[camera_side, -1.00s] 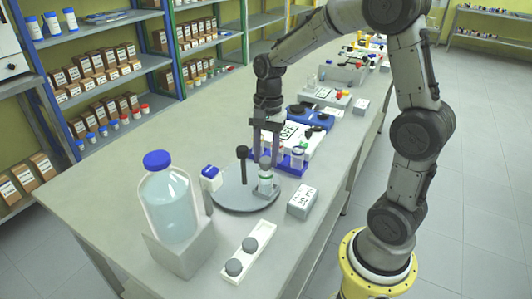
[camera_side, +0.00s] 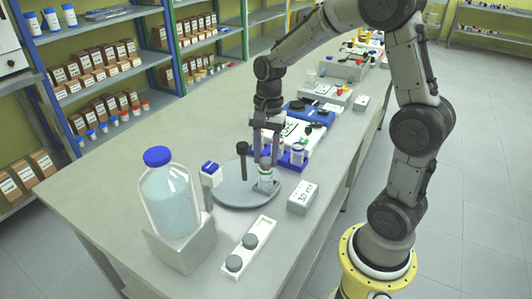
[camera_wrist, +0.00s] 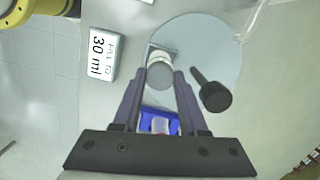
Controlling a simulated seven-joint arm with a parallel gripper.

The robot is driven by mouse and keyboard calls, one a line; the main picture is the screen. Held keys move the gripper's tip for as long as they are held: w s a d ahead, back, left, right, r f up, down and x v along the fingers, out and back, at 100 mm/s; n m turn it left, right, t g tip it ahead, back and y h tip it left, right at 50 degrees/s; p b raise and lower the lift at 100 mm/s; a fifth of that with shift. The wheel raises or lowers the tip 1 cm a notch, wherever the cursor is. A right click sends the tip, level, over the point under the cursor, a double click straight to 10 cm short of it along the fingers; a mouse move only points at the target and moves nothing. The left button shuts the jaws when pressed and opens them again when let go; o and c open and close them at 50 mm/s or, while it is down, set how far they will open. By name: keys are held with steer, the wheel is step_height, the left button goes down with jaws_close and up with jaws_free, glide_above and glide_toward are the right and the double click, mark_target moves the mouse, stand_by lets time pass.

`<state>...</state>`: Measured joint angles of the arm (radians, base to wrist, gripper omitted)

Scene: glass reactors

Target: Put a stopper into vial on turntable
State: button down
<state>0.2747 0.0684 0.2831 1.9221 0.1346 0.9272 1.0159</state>
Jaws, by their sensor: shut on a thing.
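The vial (camera_side: 265,181), clear with a white and green label, stands upright on the grey round turntable (camera_side: 232,197), near its right edge. My gripper (camera_side: 267,156) points down directly over the vial. In the wrist view, a round grey stopper (camera_wrist: 160,77) sits between the fingertips of my gripper (camera_wrist: 159,80), which is shut on it. The stopper is at or just above the vial's mouth; the fingers hide whether it is seated.
A dark upright post with a knob (camera_side: 242,150) stands on the turntable, left of my gripper. A blue rack (camera_side: 295,161) is close behind. A "30 ml" box (camera_side: 302,197) lies to the right, and a large blue-capped bottle (camera_side: 170,200) to the left.

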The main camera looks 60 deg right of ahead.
steer(key=shift+f, duration=0.1)
steer(key=shift+c, duration=1.8)
jaws_free()
steer(key=shift+o, duration=0.3)
steer(key=shift+o, duration=1.3)
steer(key=shift+r, duration=3.5)
